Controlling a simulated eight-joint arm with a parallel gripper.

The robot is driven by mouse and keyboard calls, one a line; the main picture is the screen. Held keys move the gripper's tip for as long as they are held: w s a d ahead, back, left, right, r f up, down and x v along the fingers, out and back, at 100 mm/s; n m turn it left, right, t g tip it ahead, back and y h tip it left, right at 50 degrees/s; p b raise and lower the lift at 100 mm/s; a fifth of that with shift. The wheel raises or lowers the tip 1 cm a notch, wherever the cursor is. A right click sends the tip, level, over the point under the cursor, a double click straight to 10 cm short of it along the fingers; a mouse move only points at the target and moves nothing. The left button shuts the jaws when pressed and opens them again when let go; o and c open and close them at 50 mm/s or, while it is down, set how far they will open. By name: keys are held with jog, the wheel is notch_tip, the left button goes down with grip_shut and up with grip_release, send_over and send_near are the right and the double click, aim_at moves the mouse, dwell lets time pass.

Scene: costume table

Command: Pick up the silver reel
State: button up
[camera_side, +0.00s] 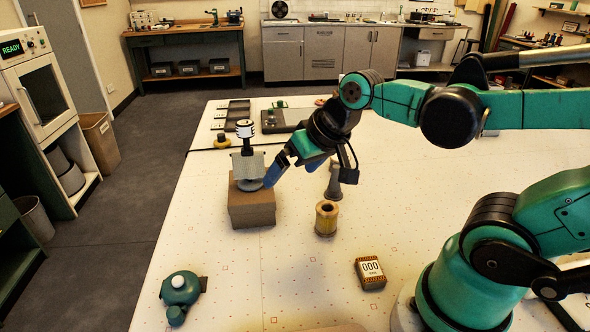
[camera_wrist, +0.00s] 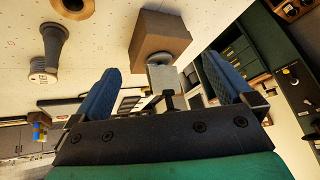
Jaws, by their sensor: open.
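A silver-grey piece that looks like the silver reel (camera_side: 250,184) sits on top of a brown box (camera_side: 252,212) in the side view. A grey square plate stands just above it, and part of it is hard to make out. My gripper (camera_side: 290,177) is open, with its blue fingers just right of the box top and pointing down-left. In the wrist view, the silver reel (camera_wrist: 163,76) shows against the brown box (camera_wrist: 160,36), between the spread blue fingers of my gripper (camera_wrist: 163,68). The fingers do not appear to touch it.
A yellowish spool (camera_side: 326,219) and a dark grey flared piece (camera_side: 334,186) stand right of the box. A labelled block (camera_side: 370,272) and a teal round item (camera_side: 181,289) lie nearer the front. A dark flat case (camera_side: 283,121) lies behind. The front middle is clear.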

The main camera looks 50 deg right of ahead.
jog(key=w+d+m+g+y, duration=0.1)
jog(key=w+d+m+y, duration=0.1)
jog(key=w+d+m, duration=0.5)
jog(key=m+t+y, duration=0.3)
jog(key=m+y, duration=0.1)
jog(key=m, duration=1.1)
send_over(334, 158)
jog(key=a, duration=0.2)
jog(key=f, duration=0.7)
jog(key=shift+w, duration=0.3)
jog(key=s+d+f+m+t, duration=0.1)
jog(key=s+d+f+m, duration=0.2)
jog(key=s+d+f+m+t, duration=0.1)
jog(key=d, duration=0.1)
jog(key=shift+s+d+f+m+t+y, duration=0.15)
jog(key=shift+d+f+m+t+y, duration=0.15)
jog(key=shift+m+y, duration=0.1)
jog(key=shift+x, duration=2.7)
jog(key=shift+c, duration=0.2)
jog(key=c, duration=1.2)
jog(key=shift+r, duration=0.1)
jog(key=shift+c, duration=0.2)
